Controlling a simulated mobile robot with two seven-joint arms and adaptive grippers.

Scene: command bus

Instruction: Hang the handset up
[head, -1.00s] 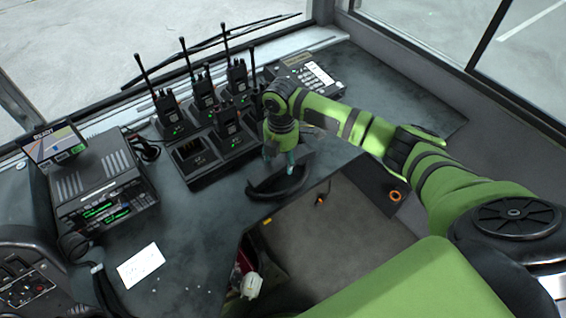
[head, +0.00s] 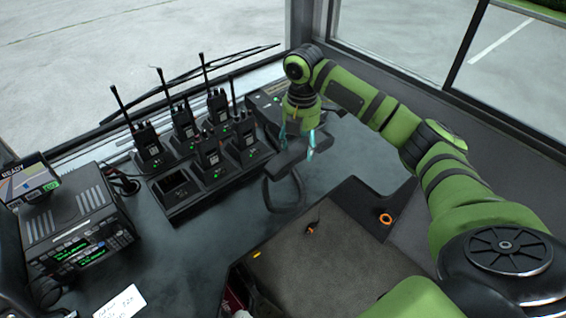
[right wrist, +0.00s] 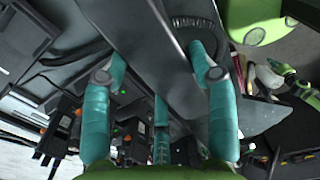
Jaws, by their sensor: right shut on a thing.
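My right gripper (head: 301,138) has teal fingers and is shut on the dark handset (head: 284,163). It holds the handset above the desk, just in front of the phone base (head: 263,103), right of the radios. The handset and its base look apart, but the gripper and arm hide much of the base. In the right wrist view the handset (right wrist: 150,55) is a long grey bar between the teal fingers. Its dark cord (head: 267,192) loops down by the desk edge. I cannot make out my left gripper.
Several upright radios (head: 208,152) with tall antennas stand in a charger (head: 172,207) left of the handset. A radio console (head: 75,230) and a small screen (head: 30,185) are at far left. A white note (head: 122,303) lies in front.

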